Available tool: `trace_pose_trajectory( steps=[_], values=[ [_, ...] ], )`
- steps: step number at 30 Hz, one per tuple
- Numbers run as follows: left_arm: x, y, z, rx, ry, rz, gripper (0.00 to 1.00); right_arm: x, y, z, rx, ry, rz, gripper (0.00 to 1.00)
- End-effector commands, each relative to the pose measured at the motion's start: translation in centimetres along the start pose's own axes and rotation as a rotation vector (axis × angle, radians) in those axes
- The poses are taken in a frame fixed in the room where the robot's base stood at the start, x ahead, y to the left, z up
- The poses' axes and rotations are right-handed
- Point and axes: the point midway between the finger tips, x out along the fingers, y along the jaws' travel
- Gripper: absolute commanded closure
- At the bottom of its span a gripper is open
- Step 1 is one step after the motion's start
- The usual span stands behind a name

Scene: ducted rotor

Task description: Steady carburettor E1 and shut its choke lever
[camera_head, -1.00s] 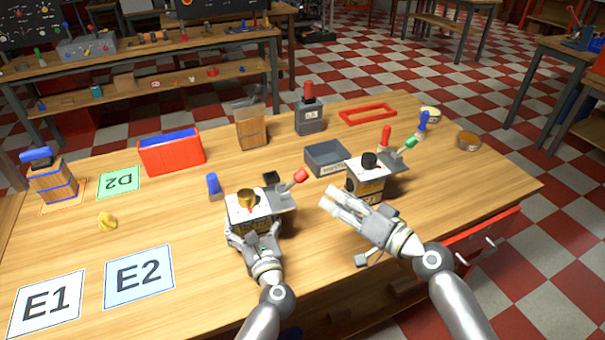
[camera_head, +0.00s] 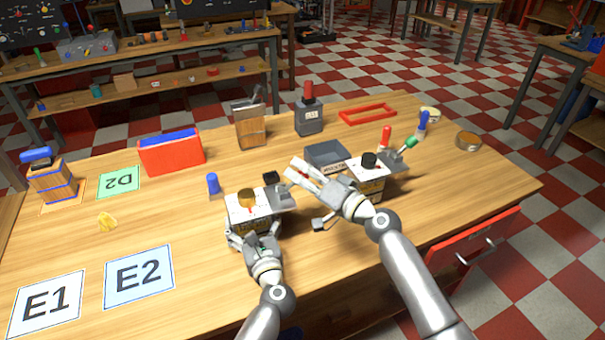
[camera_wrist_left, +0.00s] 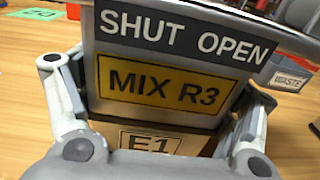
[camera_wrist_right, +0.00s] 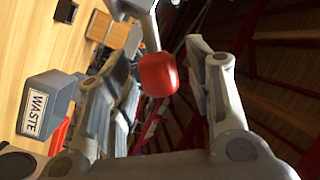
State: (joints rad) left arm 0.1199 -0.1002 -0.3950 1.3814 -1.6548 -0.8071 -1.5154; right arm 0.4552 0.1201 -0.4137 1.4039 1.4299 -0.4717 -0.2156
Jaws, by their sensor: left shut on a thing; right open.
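Carburettor E1 (camera_head: 245,210) stands upright on the bench, a white-topped body with a brass-coloured cap. In the left wrist view its label (camera_wrist_left: 150,143) reads E1, under a MIX R3 plate (camera_wrist_left: 165,85) and a SHUT OPEN strip (camera_wrist_left: 180,38). My left gripper (camera_head: 252,240) is shut on its body from the near side. My right gripper (camera_head: 300,172) is open, to the upper right of E1. The red lever knob (camera_wrist_left: 158,75) is not visible there; in the right wrist view a red knob (camera_wrist_right: 158,74) lies between the open fingers, apart from them.
A second carburettor (camera_head: 368,182) with a green-knobbed lever (camera_head: 410,142) stands just right of my right gripper. A grey waste bin (camera_head: 325,153) is behind. A blue-topped peg (camera_head: 213,183) stands left of E1. Mats E1 (camera_head: 46,303) and E2 (camera_head: 139,276) lie clear at front left.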

Motion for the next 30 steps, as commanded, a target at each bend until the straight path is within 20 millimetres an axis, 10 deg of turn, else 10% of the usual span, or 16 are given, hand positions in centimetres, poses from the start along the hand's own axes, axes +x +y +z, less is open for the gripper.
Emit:
trace_pose_trajectory(
  steps=[10,21,30],
  values=[
    [0.02,0.04,-0.01,0.000,0.000,0.001,0.48,0.36,-0.02,0.05,-0.001,-0.001,0.000,0.53],
    [0.01,0.04,-0.01,0.000,0.000,0.001,0.48,0.33,-0.01,0.05,-0.001,-0.001,0.000,1.00],
    [0.02,0.06,-0.01,0.000,0.000,0.001,0.48,0.34,-0.06,0.04,-0.007,-0.003,0.002,1.00]
  ],
)
